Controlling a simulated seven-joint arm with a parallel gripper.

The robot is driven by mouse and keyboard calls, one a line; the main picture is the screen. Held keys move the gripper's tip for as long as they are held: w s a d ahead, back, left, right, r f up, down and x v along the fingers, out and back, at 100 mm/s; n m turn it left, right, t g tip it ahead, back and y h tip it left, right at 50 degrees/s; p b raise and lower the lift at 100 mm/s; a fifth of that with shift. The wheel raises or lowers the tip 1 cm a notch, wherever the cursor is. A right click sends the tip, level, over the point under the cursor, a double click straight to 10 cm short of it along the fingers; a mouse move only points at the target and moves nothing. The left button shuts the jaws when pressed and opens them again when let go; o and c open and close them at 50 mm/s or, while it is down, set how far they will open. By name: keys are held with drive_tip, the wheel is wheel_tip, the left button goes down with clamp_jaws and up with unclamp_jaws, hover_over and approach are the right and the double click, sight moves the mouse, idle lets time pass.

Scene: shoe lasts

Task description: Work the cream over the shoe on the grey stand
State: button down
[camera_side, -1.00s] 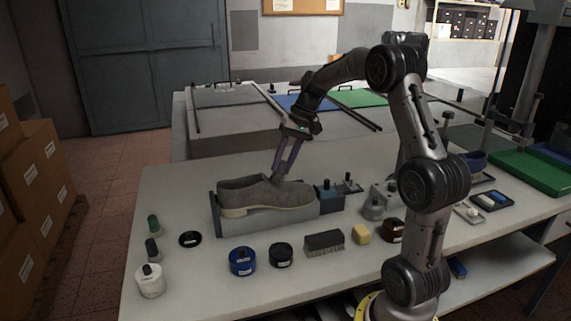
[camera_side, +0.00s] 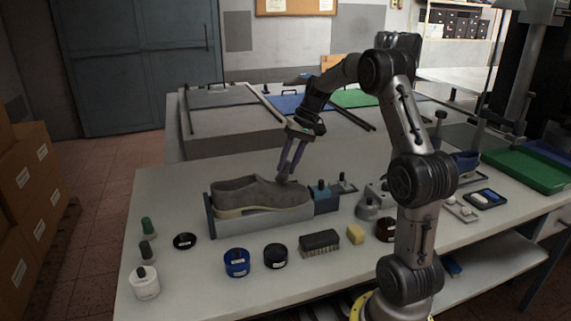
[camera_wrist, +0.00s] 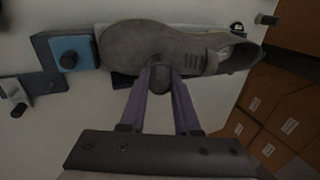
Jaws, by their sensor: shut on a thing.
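A grey suede shoe (camera_side: 258,193) sits on the grey stand (camera_side: 268,222), its toe towards the right in the side view. My gripper (camera_side: 284,178) reaches down from above at the shoe's front part, near the toe. In the wrist view the shoe (camera_wrist: 135,42) lies across the top, toe to the left. There my gripper (camera_wrist: 160,84) is shut on a dark rounded applicator (camera_wrist: 160,77), which overlaps the edge of the shoe's upper; it looks to be touching the shoe, but the contact is partly hidden. No cream can be made out on the shoe.
A blue-topped block (camera_side: 324,196) stands just past the toe.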

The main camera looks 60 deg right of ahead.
drive_tip(key=shift+w+a+r, duration=0.4)
drive_tip(key=shift+w+a, duration=0.3)
drive_tip(key=shift+a, duration=0.05)
drive_tip(key=shift+w+a+r, duration=0.4)
drive_tip(key=shift+w+a, duration=0.3)
drive_tip(key=shift+s+d+f, duration=0.6)
drive_tip(key=shift+s+d, duration=0.25)
drive_tip(key=shift+s, duration=0.4)
drive_tip(key=shift+s+d+f, duration=0.65)
drive_tip(key=shift+s+d, duration=0.15)
drive_tip(key=shift+s, duration=0.45)
drive_tip(key=shift+s+d+f, duration=0.6)
drive_tip(key=shift+s+d, duration=0.25)
drive_tip(key=shift+s, duration=0.4)
drive_tip(key=shift+r, duration=0.1)
wheel_tip(320, 180, up, 8)
drive_tip(key=shift+s+d, duration=0.25)
